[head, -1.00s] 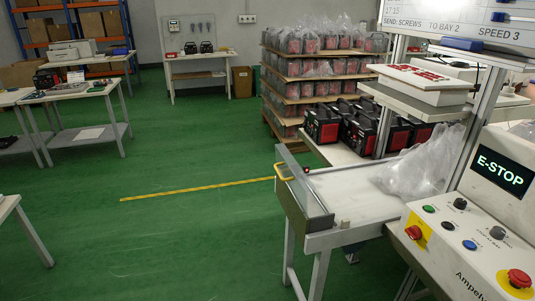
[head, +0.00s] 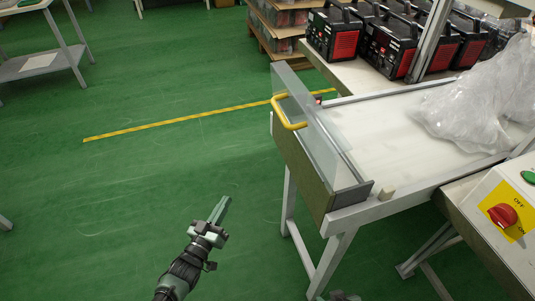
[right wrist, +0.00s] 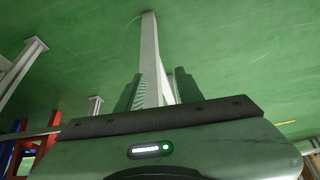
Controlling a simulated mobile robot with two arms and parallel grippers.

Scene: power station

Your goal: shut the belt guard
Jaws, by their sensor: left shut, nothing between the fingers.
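The belt guard (head: 325,142), a clear panel in a grey frame, stands up along the left end of the belt table. Its yellow handle (head: 289,115) is on the side facing the floor. The pale belt (head: 385,130) beside it lies uncovered. My left gripper (head: 224,203) is shut and empty over the green floor, left of and below the guard, apart from it. In the right wrist view, my right gripper (right wrist: 157,92) has its two fingers apart. A pale post shows between and beyond them; I cannot tell its distance. The guard is not recognisable there.
A crumpled clear plastic bag (head: 470,100) lies on the belt's right part. Black and red units (head: 390,45) stand behind it. A control box with a red switch (head: 502,215) is at the right. The green floor (head: 130,190) to the left is clear.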

